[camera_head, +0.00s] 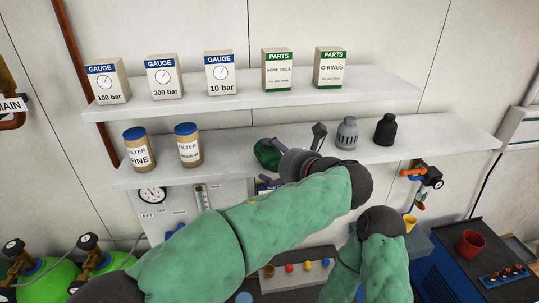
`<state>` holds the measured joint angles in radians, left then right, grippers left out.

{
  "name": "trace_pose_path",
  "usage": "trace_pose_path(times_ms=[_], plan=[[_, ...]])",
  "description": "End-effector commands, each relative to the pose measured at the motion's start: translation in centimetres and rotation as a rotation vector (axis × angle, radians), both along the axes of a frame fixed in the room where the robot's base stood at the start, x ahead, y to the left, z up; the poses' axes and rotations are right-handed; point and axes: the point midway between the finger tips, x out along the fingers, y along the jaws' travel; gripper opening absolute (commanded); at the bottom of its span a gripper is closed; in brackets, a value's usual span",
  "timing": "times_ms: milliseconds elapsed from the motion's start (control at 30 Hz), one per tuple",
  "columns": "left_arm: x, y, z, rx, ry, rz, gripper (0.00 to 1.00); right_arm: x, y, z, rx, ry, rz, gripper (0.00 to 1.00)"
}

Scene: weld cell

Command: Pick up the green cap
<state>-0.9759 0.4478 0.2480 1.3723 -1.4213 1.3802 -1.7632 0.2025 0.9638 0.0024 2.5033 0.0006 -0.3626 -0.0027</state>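The green cap (267,153) is dark green and sits at the lower shelf in the head view, left of a grey cap. It looks tilted, and its right side is partly covered by my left gripper. My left gripper (271,164) reaches in from the right side of the cap, with its fingers close around or beside it. I cannot tell whether the fingers touch the cap or whether it rests on the shelf. My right arm shows at the lower right of centre, but its gripper is not visible.
A grey cap (347,133) and a black cap (385,130) stand right of my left gripper on the lower shelf (440,137). Two blue-lidded filter jars (188,147) stand at left. The upper shelf (380,91) holds gauge and parts boxes.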

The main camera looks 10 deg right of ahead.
Motion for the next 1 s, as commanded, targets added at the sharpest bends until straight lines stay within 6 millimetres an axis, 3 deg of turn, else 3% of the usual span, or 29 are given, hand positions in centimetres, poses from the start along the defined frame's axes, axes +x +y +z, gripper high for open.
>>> trace_pose_path(times_ms=[33, 200, 667, 900, 1000], plan=[[0.0, 0.0, 0.0, 0.000, 0.000, 0.000, 0.65, 0.0, 0.0, 0.0, 0.000, 0.000, 0.000, 0.00], [0.0, 0.0, -0.1, 0.001, 0.001, 0.000, 0.21, 0.0, 0.0, 0.0, 0.000, 0.000, 0.000, 0.00], [0.0, 0.0, -0.1, 0.003, 0.008, 0.001, 0.21, 0.0, 0.0, -0.1, 0.000, 0.000, 0.000, 0.00], [0.0, -0.1, 2.7, -0.001, 0.002, 0.002, 0.21, 0.0, 0.0, -0.3, 0.000, 0.000, 0.000, 0.00], [-1.2, -0.6, 4.5, -0.002, -0.001, -0.001, 0.21, 0.0, 0.0, -0.3, 0.000, 0.000, 0.000, 0.00]])
